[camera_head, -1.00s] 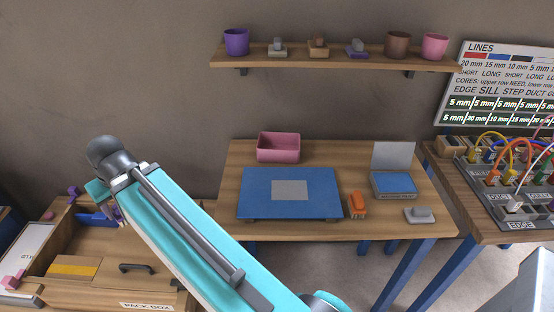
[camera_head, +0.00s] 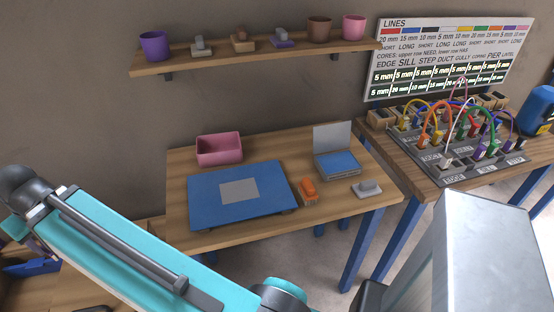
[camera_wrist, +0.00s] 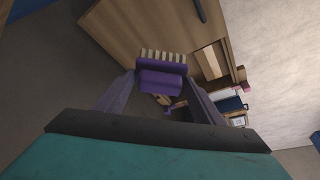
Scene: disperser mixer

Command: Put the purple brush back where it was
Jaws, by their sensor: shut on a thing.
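The purple brush (camera_wrist: 160,80), a purple block with a row of pale bristles, is between the two fingers of my gripper (camera_wrist: 160,88) in the wrist view. My gripper is shut on it, with the bristles pointing away from my palm. In the head view my arm reaches to the left edge, and I cannot make out the brush there. The wall shelf (camera_head: 200,62) carries a purple cup (camera_head: 155,46), a brown cup (camera_head: 319,30), a pink cup (camera_head: 353,27) and small blocks on bases, one base purple (camera_head: 283,43).
The worktable (camera_head: 185,160) holds a pink bin (camera_head: 219,150), blue mat (camera_head: 205,203), orange brush (camera_head: 308,188), grey block (camera_head: 368,186) and an open case with a blue pad (camera_head: 338,163). A cabled panel (camera_head: 455,145) stands right. A wooden box top (camera_head: 60,292) lies lower left.

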